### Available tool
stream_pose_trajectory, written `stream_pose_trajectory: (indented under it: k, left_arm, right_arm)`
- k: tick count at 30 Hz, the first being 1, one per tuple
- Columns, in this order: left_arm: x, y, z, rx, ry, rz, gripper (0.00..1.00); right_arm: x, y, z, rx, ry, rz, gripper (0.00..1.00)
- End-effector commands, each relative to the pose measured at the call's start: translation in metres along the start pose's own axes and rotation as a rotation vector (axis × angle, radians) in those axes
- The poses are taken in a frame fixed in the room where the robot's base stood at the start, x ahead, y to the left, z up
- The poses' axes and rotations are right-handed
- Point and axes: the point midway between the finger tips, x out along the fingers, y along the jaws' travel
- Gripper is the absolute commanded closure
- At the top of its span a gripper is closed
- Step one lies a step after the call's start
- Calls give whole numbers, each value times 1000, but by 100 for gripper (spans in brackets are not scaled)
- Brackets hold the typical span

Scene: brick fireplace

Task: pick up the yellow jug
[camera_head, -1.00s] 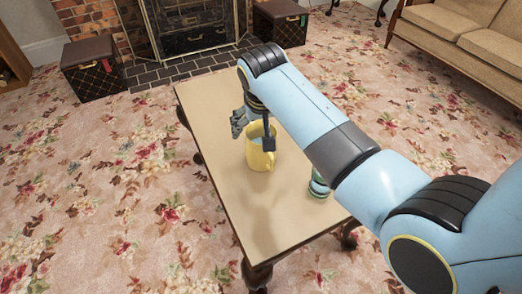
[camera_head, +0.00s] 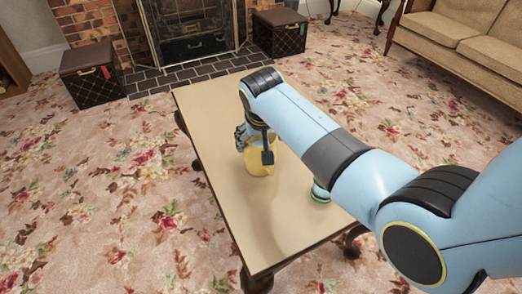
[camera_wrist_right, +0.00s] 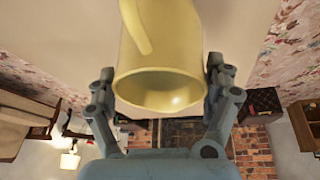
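The yellow jug (camera_head: 259,164) stands upright on the wooden table, partly covered by my right gripper (camera_head: 255,146) in the head view. My right gripper (camera_wrist_right: 160,85) is open, with one finger on each side of the jug. The gaps at the jug's sides are small, and I cannot tell whether the fingers touch it. My left gripper is not in view.
The table (camera_head: 255,225) is mostly bare. A small green-and-white item (camera_head: 320,190) stands near its right edge, partly behind my right arm. Dark boxes (camera_head: 92,72) and a brick fireplace lie beyond, and a sofa (camera_head: 470,40) stands at the upper right.

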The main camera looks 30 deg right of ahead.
Motion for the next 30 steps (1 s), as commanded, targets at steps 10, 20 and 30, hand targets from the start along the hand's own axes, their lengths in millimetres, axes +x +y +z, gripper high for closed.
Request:
stream_pose_trajectory:
  k: [10, 20, 30]
  left_arm:
    - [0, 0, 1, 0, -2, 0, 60]
    - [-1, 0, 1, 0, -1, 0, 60]
    - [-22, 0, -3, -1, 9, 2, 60]
  right_arm:
    - [0, 0, 1, 0, -2, 0, 73]
    - [-3, 0, -1, 0, 1, 0, 76]
    - [-45, 3, -21, 0, 6, -1, 76]
